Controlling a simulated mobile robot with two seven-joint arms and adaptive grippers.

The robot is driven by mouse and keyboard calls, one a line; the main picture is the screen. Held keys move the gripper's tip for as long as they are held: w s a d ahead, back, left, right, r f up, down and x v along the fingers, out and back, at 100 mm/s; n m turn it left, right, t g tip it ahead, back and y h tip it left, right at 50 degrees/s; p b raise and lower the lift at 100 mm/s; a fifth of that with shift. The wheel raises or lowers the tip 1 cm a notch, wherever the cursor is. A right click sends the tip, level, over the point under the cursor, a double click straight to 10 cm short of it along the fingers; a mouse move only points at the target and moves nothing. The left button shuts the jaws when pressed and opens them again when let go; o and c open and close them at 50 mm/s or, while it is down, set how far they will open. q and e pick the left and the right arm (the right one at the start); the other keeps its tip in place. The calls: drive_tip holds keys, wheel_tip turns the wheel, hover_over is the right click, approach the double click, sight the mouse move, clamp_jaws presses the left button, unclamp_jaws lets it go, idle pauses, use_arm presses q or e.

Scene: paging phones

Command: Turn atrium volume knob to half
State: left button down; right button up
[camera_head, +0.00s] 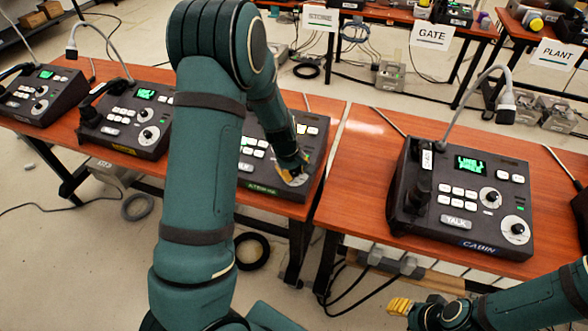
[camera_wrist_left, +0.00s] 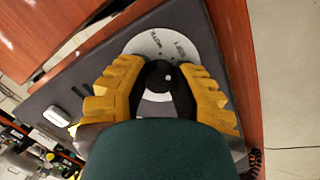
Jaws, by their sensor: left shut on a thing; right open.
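The atrium paging console (camera_head: 262,189) is a dark box with a green name label on its front edge, partly hidden behind my left arm. My left gripper (camera_head: 292,168) is at its lower right corner. In the left wrist view, the yellow fingers of the left gripper (camera_wrist_left: 160,84) are shut on either side of the black volume knob (camera_wrist_left: 159,72). The knob stands on a round white dial (camera_wrist_left: 148,44) with dark lettering, too small to read surely. The fingers hide the dial's sides. My right gripper (camera_head: 402,306) is open and empty, low in front of the cabin console.
The cabin console (camera_head: 470,220) stands on the right table with a gooseneck microphone (camera_head: 478,92). Two more consoles (camera_head: 130,118) (camera_head: 45,92) stand to the left. A gap separates the two tables. Tables with gate and plant signs (camera_head: 432,37) are behind.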

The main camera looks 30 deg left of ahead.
use_arm(q)
drive_tip(key=m, duration=0.4)
drive_tip(key=shift+s+d+m+g+p, duration=0.1)
drive_tip(key=shift+m+g+p, duration=0.25)
drive_tip(key=shift+m+g, duration=0.05)
drive_tip(key=shift+f, duration=0.1)
idle(0.3)
drive_tip(key=c, duration=0.7)
unclamp_jaws()
drive_tip(key=shift+c, duration=0.2)
drive_tip(key=shift+r, duration=0.3)
wheel_tip(320, 180, up, 11)
drive_tip(key=s, duration=0.2)
drive_tip(key=shift+a+r, duration=0.2)
drive_tip(key=shift+a, duration=0.05)
